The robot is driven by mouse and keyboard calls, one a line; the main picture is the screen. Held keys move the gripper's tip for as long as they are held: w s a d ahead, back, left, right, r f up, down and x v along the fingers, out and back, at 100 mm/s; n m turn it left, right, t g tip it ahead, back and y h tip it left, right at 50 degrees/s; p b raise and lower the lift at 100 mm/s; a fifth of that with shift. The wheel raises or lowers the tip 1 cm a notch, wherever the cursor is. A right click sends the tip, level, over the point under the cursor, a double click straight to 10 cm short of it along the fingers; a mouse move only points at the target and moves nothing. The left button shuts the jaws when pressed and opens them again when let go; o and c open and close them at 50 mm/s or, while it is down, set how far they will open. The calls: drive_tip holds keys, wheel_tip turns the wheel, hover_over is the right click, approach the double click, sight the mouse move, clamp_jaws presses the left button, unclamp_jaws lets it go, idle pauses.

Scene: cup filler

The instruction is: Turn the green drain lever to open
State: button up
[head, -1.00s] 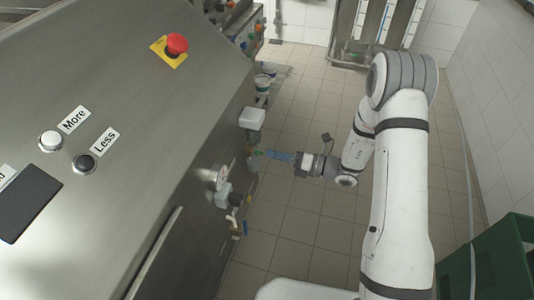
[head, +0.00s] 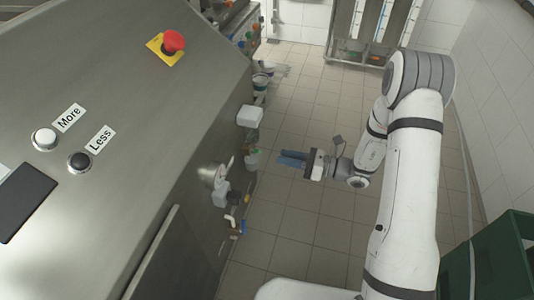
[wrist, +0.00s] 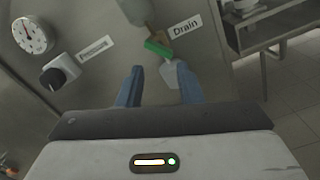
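The green drain lever (wrist: 158,48) is on the machine's steel side, beside the "Drain" label (wrist: 185,27) in the wrist view. It lies slanted across a pale valve body, with a grey-white outlet piece (wrist: 169,74) below it. In the head view the lever (head: 257,152) is a small green spot on the machine's side. My gripper (head: 281,159) is to the right of it, with a gap between. In the wrist view its two blue fingers (wrist: 160,86) are spread apart with nothing held. The lever is beyond the fingertips, roughly between them.
A round gauge (wrist: 32,35) and a black knob (wrist: 53,78) are left of the lever in the wrist view. A white box (head: 250,116) and more fittings (head: 221,195) stick out from the machine's side. The tiled floor (head: 310,215) is clear.

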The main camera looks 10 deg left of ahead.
sight(260, 153)
drive_tip(key=a+n, duration=0.2)
drive_tip(key=n, duration=0.2)
drive_tip(key=a+n, duration=0.3)
drive_tip(key=n, duration=0.1)
drive_tip(key=a+n, duration=0.3)
drive_tip(key=shift+w+f+n, duration=0.1)
drive_tip(key=shift+w+n, duration=0.1)
drive_tip(key=shift+n, duration=0.2)
clamp_jaws()
